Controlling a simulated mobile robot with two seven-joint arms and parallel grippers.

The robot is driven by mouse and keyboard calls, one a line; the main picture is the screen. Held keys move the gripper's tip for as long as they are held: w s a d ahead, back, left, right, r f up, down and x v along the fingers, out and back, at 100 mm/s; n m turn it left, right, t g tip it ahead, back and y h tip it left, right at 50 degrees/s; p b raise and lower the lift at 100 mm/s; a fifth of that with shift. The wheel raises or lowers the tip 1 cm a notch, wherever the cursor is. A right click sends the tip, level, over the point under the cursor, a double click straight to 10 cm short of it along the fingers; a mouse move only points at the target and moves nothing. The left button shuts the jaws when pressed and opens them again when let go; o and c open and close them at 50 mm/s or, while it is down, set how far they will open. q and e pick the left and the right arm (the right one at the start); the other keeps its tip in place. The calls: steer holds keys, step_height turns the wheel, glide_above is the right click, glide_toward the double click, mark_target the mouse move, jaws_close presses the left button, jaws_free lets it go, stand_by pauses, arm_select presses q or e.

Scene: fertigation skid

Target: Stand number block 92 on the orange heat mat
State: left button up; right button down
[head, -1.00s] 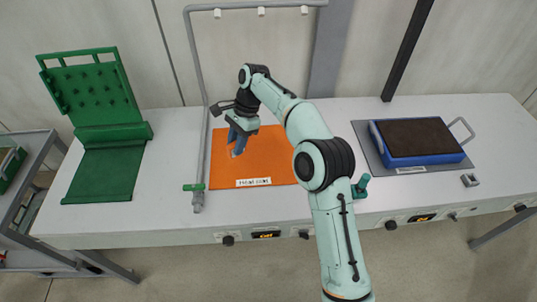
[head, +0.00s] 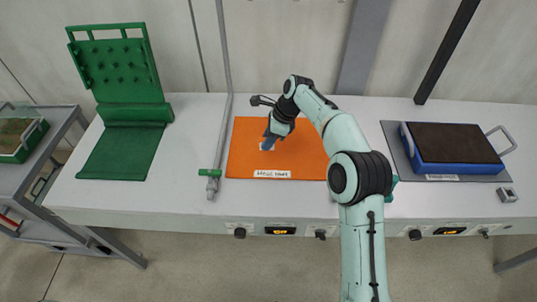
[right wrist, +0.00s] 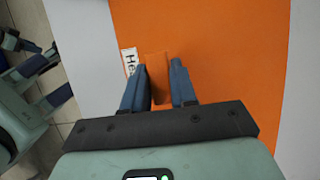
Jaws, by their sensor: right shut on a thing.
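The orange heat mat (head: 300,155) lies on the white bench, with a white label along its front edge. My right gripper (head: 268,142) is low over the mat's left part. In the right wrist view its two blue fingers (right wrist: 156,85) are closed on the sides of a brownish-orange block (right wrist: 157,78). A small pale patch shows at the fingertips in the head view. I cannot read a number on the block, nor tell whether it touches the mat. My left gripper (right wrist: 48,80) shows only at the left of the right wrist view, its fingers apart and empty.
A grey standpipe with a green handle (head: 210,173) stands just left of the mat. Further left is a green folding panel (head: 125,152). A blue tray with a dark top (head: 455,145) sits on a grey mat at right. The mat's right part is clear.

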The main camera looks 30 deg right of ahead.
steer(key=shift+f+b, duration=0.45)
steer(key=shift+f, duration=2.45)
steer(key=shift+f, duration=0.1)
steer(key=c, duration=0.9)
jaws_free()
steer(key=p+v, duration=0.2)
steer(key=v, duration=1)
steer(key=shift+s, duration=0.1)
